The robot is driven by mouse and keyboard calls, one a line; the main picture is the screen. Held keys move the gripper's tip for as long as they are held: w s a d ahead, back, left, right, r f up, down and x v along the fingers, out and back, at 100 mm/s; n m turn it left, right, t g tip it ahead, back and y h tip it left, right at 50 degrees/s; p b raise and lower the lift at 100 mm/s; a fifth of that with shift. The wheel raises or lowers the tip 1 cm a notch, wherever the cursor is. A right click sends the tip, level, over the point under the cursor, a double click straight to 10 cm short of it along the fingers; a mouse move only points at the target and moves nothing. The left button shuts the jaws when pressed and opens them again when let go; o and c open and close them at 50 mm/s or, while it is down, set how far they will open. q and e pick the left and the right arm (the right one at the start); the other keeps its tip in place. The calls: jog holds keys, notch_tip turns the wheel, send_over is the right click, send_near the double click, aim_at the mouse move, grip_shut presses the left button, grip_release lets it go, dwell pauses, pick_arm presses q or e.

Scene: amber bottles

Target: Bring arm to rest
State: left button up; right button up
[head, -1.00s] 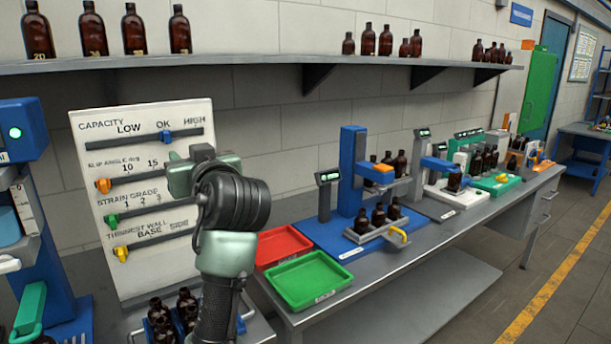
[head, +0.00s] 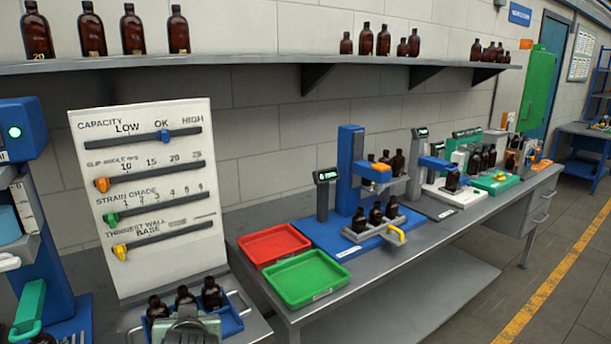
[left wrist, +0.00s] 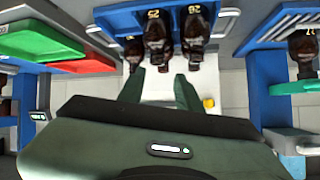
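My left gripper shows in the left wrist view (left wrist: 159,80). Its two dark green fingers are apart, with nothing between them. Several amber bottles (left wrist: 157,35) in a blue holder show beyond the fingertips; I cannot tell how far away they are. In the head view, a grey-green part of my left arm is at the bottom edge, in front of the blue bottle tray (head: 233,324) with amber bottles (head: 211,294). The fingers cannot be made out there. My right gripper is in neither view.
A white slider board (head: 150,280) stands behind the blue tray. A red tray (head: 273,243) and a green tray (head: 306,279) lie on the bench to the right, by a blue bottle station (head: 350,180). A shelf (head: 250,60) with bottles runs above.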

pick_arm(q)
jog(key=s+d+f+m+g+h, duration=0.1)
jog(key=s+f+m+g+h, duration=0.1)
jog(key=s+f, duration=0.7)
jog(key=s+d+f+m+g+h, duration=0.1)
jog(key=s+f+g, duration=0.3)
jog(key=s, duration=0.8)
jog(key=s+d+f+m+g+h, duration=0.1)
jog(key=s+f+m+h, duration=0.1)
jog(key=s+f, duration=0.75)
jog(key=s+f+g, duration=0.1)
jog(key=s+f, duration=0.1)
jog(key=f, duration=1.1)
jog(key=s+f+g, duration=0.1)
jog(key=s+f, duration=0.1)
jog(key=f, duration=1.1)
jog(key=s+a+f, duration=0.2)
jog(key=s+f, duration=1.1)
jog(key=s, duration=0.2)
jog(key=shift+s+a+f+g, duration=0.3)
jog(key=shift+a+f, duration=0.05)
